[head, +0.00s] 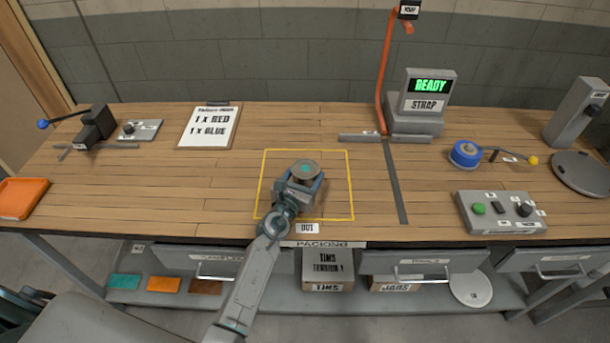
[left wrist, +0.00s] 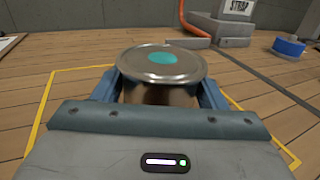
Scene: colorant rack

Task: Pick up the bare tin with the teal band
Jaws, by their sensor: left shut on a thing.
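The tin (left wrist: 160,68) is bare metal with a teal spot on its lid, and it shows between my left gripper's fingers in the left wrist view. Its lower side is hidden by the gripper body, and no band shows clearly. In the head view the tin's lid (head: 305,169) is inside the yellow outlined square on the table. My left gripper (head: 303,185) is shut on the tin, with a blue finger on each side. I cannot tell whether the tin touches the table. My right gripper is not in view.
The yellow square (head: 263,180) is otherwise clear. A strap machine (head: 415,122) with a READY screen stands behind right. A blue roll (head: 465,153) and a button box (head: 500,211) are at right. A clipboard (head: 208,128) lies back left, an orange tray (head: 22,198) far left.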

